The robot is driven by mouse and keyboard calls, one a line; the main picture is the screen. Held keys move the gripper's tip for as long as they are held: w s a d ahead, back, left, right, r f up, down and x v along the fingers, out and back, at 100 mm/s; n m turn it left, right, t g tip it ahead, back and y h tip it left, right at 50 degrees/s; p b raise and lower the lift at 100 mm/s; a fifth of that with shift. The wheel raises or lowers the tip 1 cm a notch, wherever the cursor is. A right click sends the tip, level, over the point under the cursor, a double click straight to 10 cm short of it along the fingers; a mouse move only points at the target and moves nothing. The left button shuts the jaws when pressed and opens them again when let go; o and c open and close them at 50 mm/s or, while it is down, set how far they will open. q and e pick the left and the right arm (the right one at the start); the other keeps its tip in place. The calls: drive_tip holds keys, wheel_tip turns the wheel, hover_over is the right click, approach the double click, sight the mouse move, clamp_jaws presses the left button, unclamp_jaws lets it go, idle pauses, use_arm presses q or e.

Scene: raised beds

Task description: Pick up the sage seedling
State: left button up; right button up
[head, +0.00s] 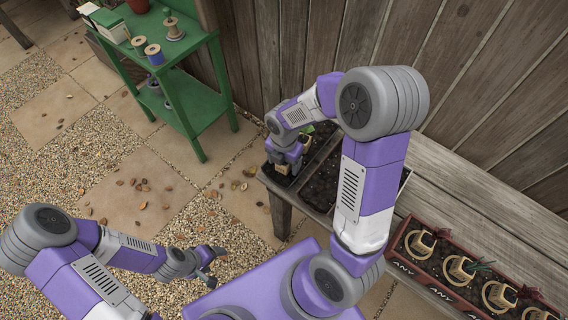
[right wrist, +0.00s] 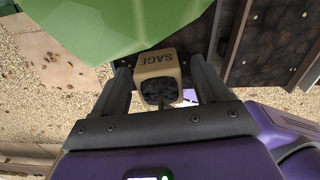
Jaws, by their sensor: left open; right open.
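The sage seedling (right wrist: 156,68) shows in the right wrist view as a small tan pot marked SAGE, with big green leaves (right wrist: 110,25) close to the camera. My right gripper (right wrist: 157,85) is open, with one finger on either side of the pot; I cannot tell whether they touch it. In the head view my right gripper (head: 286,166) is over the left end of the raised bed, and hides most of the pot. My left gripper (head: 212,265) is open and empty, low over the gravel and paving at the left.
The raised bed (head: 320,185) has dark soil compartments against a wooden fence. A green shelf (head: 190,90) with spools and boxes is at the upper left.

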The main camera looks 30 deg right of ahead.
drive_tip(key=shift+c, duration=0.4)
drive_tip(key=c, duration=1)
drive_tip(key=shift+r, duration=0.15)
